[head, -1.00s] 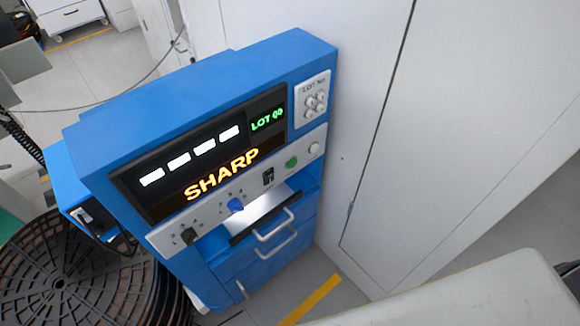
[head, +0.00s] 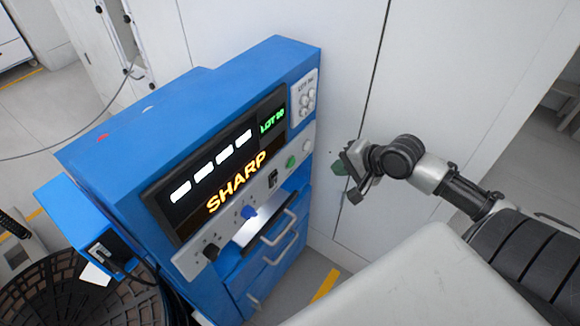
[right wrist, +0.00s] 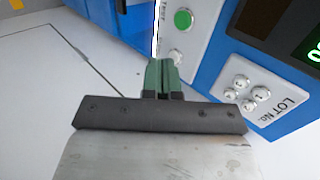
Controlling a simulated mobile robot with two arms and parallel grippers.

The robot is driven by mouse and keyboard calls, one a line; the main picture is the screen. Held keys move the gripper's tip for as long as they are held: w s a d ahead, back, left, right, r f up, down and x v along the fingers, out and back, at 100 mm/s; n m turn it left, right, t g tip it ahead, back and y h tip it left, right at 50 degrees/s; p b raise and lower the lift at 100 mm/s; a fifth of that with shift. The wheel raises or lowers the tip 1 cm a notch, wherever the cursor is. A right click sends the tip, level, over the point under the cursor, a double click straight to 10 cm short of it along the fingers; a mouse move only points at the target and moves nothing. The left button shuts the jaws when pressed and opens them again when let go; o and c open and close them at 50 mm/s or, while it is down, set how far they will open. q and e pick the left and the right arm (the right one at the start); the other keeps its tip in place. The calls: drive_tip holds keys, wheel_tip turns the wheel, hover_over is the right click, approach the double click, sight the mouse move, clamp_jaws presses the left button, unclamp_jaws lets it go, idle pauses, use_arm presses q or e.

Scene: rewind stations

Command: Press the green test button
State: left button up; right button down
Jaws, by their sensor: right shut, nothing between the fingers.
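The blue test machine (head: 130,175) stands against white cabinets, its display lit with "SHARP" and a green lot number. The green button (head: 291,162) is on its light control strip, left of a white knob (head: 307,146). My right gripper (head: 340,178) is to the right of the machine, apart from it. In the right wrist view the shut, empty green fingers (right wrist: 162,66) point toward the strip, with the green button (right wrist: 183,19) above and slightly right of the tips. The white knob (right wrist: 176,56) shows just beside the tips; I cannot tell if they touch. My left gripper is not in view.
A lot-number keypad (head: 308,94) sits at the panel's upper right. A blue knob (head: 249,212), black switches and drawer handles (head: 280,247) are lower on the front. A dark round basket (head: 75,295) stands at lower left. White cabinet doors (head: 420,110) rise behind my right arm.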

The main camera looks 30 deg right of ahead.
sight(291, 163)
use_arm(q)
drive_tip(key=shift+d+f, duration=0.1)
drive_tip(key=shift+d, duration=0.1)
use_arm(e)
drive_tip(key=w+r+x, duration=0.1)
drive_tip(key=r+x, duration=0.1)
drive_tip(key=x, duration=1.1)
drive_tip(key=shift+w+a, duration=0.3)
drive_tip(key=shift+a, duration=0.05)
